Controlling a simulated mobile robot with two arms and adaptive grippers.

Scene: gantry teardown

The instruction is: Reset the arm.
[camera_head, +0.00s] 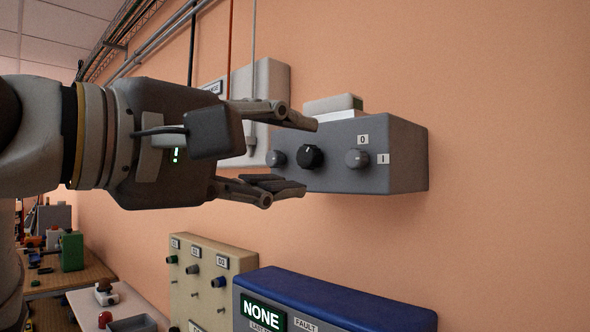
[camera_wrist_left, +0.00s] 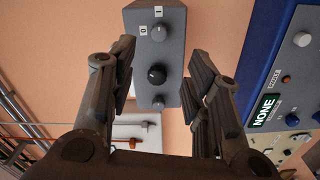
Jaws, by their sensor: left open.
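A grey wall box (camera_head: 400,155) with a row of three knobs is in front of my left gripper (camera_head: 305,155). The black knob (camera_head: 310,157) is in the middle. A grey knob (camera_head: 356,158) sits beside labels 0 and I, and another grey knob (camera_head: 276,158) is at the other end. In the left wrist view the box (camera_wrist_left: 172,50) and the black knob (camera_wrist_left: 157,75) show between the spread fingers. The left gripper (camera_wrist_left: 165,75) is open and empty, apart from the knobs as far as I can tell. My right gripper is not in view.
A blue box (camera_head: 340,295) with a screen reading NONE and a FAULT label is below. A beige panel (camera_head: 210,265) with small knobs and switches is beside it. A pale wall cabinet (camera_head: 270,85) is behind the gripper. Wall to the right is clear.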

